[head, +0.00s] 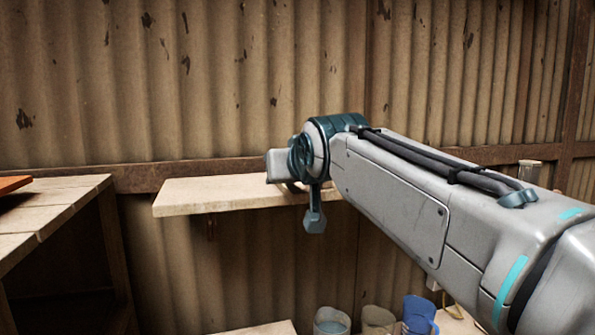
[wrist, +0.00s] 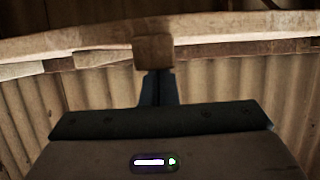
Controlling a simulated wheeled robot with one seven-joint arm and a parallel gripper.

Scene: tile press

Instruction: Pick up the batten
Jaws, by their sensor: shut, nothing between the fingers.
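My gripper (wrist: 158,76) shows in the wrist view with its dark fingers shut and nothing between them. Just beyond the fingertips is a small square wooden end (wrist: 153,51), below the edge of a pale wooden board. I cannot tell whether this end is part of the batten or of the shelf, nor whether the fingers touch it. No batten can be made out for sure in the head view. There my arm reaches in from the right across the wall shelf (head: 195,197), and its end hides the shelf's right part and the fingers.
A slatted wooden table (head: 60,205) with an orange flat thing (head: 14,184) stands at the left. Cups, among them a blue mug (head: 420,314), stand low below my arm. A corrugated metal wall (head: 240,80) closes off the back.

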